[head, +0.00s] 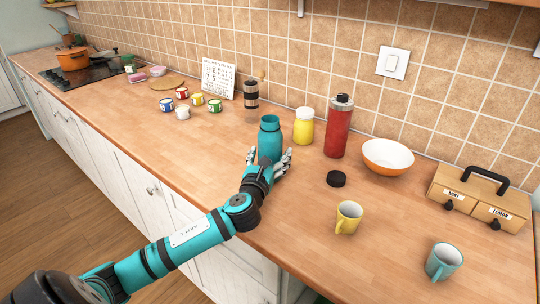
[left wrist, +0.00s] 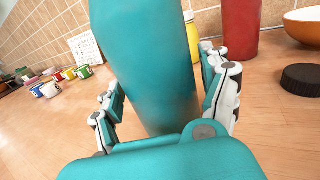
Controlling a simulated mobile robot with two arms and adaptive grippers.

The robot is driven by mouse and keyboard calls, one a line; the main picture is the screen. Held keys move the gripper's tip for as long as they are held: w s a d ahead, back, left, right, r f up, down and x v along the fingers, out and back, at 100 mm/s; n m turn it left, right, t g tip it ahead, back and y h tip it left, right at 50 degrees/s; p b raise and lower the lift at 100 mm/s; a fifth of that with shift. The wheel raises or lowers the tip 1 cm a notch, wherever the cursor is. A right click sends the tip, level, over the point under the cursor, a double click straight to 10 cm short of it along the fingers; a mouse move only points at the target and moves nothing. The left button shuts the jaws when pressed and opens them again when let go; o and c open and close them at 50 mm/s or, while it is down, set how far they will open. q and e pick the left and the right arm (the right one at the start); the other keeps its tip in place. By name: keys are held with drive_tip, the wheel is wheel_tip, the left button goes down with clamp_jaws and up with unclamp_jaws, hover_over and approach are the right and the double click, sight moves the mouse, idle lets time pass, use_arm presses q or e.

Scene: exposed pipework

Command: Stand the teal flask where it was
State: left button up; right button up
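The teal flask (head: 270,138) stands upright on the wooden counter, with no cap on it. In the left wrist view the flask (left wrist: 150,65) fills the middle, its top cut off by the frame. My left gripper (head: 268,160) is low at the flask, with a finger on either side of it. In the left wrist view the gripper's fingers (left wrist: 165,90) are spread, and a gap shows between the flask and the right-hand finger. My right gripper is in neither view.
A yellow jar (head: 303,128) and a red bottle (head: 338,132) stand right of the flask. A black lid (head: 336,179), yellow mug (head: 348,218), teal mug (head: 443,262) and orange bowl (head: 388,156) are further right. A dark-banded tumbler (head: 251,100) and several small cups stand left.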

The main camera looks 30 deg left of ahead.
use_arm(q)
drive_tip(key=shift+o, duration=0.3)
drive_tip(key=shift+r, duration=0.15)
drive_tip(key=v, duration=1.2)
drive_tip(key=shift+b, duration=0.4)
